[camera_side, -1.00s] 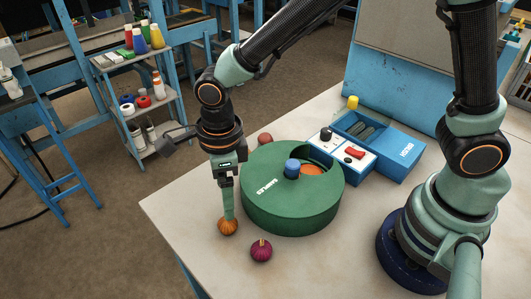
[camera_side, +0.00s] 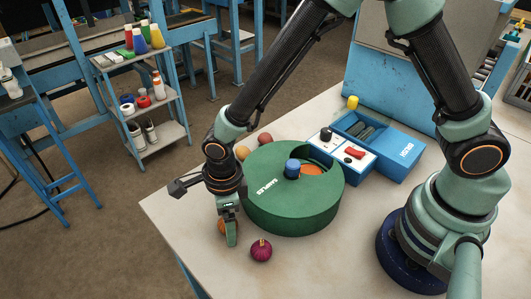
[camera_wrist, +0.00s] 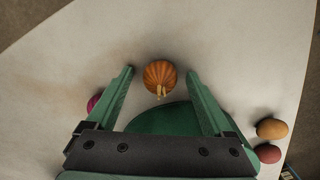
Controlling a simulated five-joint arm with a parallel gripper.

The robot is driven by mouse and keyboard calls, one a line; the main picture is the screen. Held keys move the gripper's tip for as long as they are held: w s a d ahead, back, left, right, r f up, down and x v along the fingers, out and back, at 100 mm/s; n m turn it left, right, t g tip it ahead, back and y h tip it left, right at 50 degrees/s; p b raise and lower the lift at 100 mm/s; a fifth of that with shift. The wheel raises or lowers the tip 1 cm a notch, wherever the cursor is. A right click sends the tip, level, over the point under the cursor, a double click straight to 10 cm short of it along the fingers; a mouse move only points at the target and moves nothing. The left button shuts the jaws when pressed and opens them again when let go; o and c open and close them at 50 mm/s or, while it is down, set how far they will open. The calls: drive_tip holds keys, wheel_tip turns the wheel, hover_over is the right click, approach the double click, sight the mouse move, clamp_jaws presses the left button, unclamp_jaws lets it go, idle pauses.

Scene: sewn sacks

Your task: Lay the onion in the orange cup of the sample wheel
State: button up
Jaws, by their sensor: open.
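The onion (camera_side: 221,227), orange-brown and ribbed with a pale stem tuft, is on the table left of the sample wheel, partly hidden by a finger in the side view. In the wrist view the onion (camera_wrist: 160,76) lies between my spread fingertips, with gaps on both sides. My gripper (camera_side: 228,236) points down, open; it also shows in the wrist view (camera_wrist: 160,73). The green sample wheel (camera_side: 290,208) has a blue knob on top.
A purple bulb (camera_side: 261,250) sits close to my gripper, in front of the wheel. A tan round item (camera_side: 242,152) and a reddish one (camera_side: 264,139) lie behind the wheel. A blue box with a switch panel (camera_side: 350,156) stands right of it.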

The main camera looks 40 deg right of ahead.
clamp_jaws()
drive_tip(key=shift+r, duration=0.2)
wheel_tip(320, 180, up, 18)
drive_tip(key=w+d+n, duration=0.1)
drive_tip(key=d+n, duration=2.2)
drive_tip(key=shift+d+f+n+g, duration=0.15)
drive_tip(key=shift+d+n+g, duration=0.15)
drive_tip(key=shift+g, duration=0.1)
